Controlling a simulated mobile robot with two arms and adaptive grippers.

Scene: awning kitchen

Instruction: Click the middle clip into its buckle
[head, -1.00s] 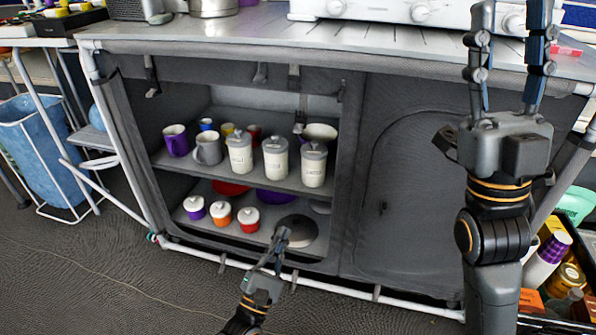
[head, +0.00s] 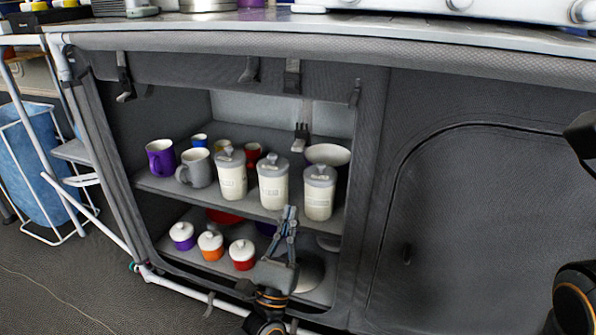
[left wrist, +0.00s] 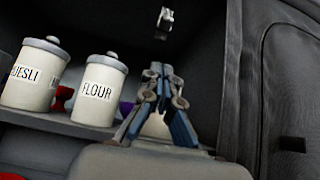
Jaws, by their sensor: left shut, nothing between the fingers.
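The middle clip (head: 301,135) is a dark pronged piece hanging on a strap in front of the upper shelf. It also shows in the left wrist view (left wrist: 164,20), beyond and above my fingertips. A dark buckle (head: 292,75) hangs from the cabinet's top edge, above the clip. My left gripper (head: 288,212) is upright in front of the cabinet opening, below the clip and apart from it. Its fingers are shut and empty, as the left wrist view (left wrist: 160,75) also shows. Only part of my right arm shows at the right edge; its fingers are out of frame.
White lidded canisters (head: 272,185), a purple mug (head: 160,158) and a grey mug (head: 196,168) stand on the upper shelf. Small lidded pots (head: 211,243) stand on the lower shelf. Other straps (head: 124,80) hang along the top. A grey closed panel (head: 470,220) is at right.

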